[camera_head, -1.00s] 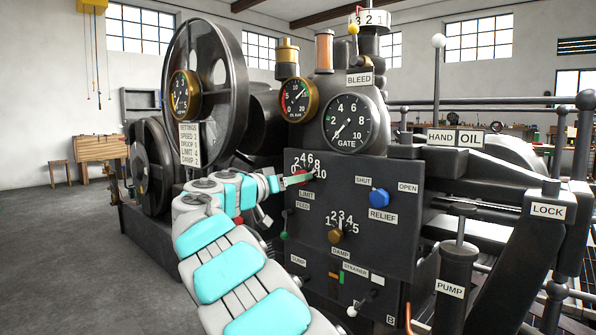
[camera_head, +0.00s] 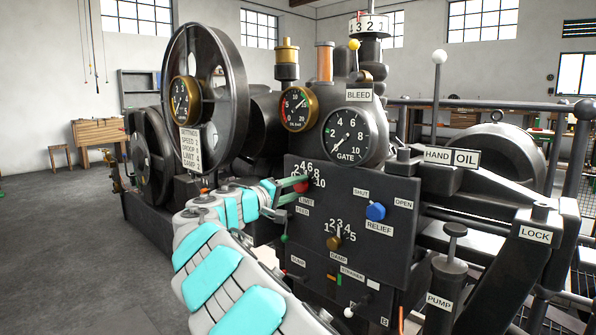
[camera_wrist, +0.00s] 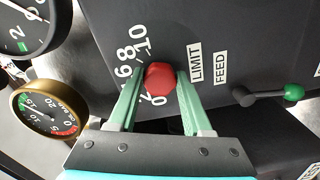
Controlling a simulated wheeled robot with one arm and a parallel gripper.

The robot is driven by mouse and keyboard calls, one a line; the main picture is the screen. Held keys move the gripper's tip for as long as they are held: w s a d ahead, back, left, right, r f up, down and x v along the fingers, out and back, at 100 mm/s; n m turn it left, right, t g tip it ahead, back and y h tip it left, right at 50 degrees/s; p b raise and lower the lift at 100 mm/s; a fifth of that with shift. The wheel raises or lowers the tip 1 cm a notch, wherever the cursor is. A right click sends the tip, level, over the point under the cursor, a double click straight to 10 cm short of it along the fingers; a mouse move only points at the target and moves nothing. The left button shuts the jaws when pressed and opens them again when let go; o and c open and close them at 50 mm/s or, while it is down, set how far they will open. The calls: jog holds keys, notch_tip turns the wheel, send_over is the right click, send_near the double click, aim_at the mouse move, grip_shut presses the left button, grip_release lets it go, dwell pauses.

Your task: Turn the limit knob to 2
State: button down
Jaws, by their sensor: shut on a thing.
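The limit knob (camera_head: 301,186) is red and sits at the upper left of the dark panel, under an arc of numbers up to 10. It also shows in the wrist view (camera_wrist: 160,79), beside its LIMIT label (camera_wrist: 195,63). My gripper (camera_wrist: 160,74) is shut on the knob, with one pale green finger against each side. In the head view my gripper (camera_head: 287,191) reaches the knob from the left. The fingers cover part of the low numbers. I cannot tell which number the knob points to.
The feed lever (camera_wrist: 265,95) with a green ball is close to the limit knob. A blue relief knob (camera_head: 376,211) and a brass damp knob (camera_head: 334,242) are on the same panel. The gate gauge (camera_head: 351,137) is above. Open floor (camera_head: 70,240) lies at the left.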

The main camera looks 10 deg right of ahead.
jog(key=n+p, duration=0.2)
jog(key=n, duration=0.1)
jog(key=n+p, duration=0.1)
jog(key=p, duration=0.1)
jog(key=shift+s+d+r+n, duration=0.1)
jog(key=shift+d+r+n, duration=0.2)
jog(key=shift+r, duration=0.1)
jog(key=n+p, duration=0.1)
jog(key=n, duration=0.3)
jog(key=shift+a+n, duration=0.1)
jog(key=shift+n, duration=0.2)
jog(key=c, duration=0.7)
grip_release()
jog(key=o, duration=0.3)
jog(key=shift+f, duration=0.1)
jog(key=shift+o, duration=0.2)
jog(key=shift+n, duration=0.3)
jog(key=shift+f, duration=0.1)
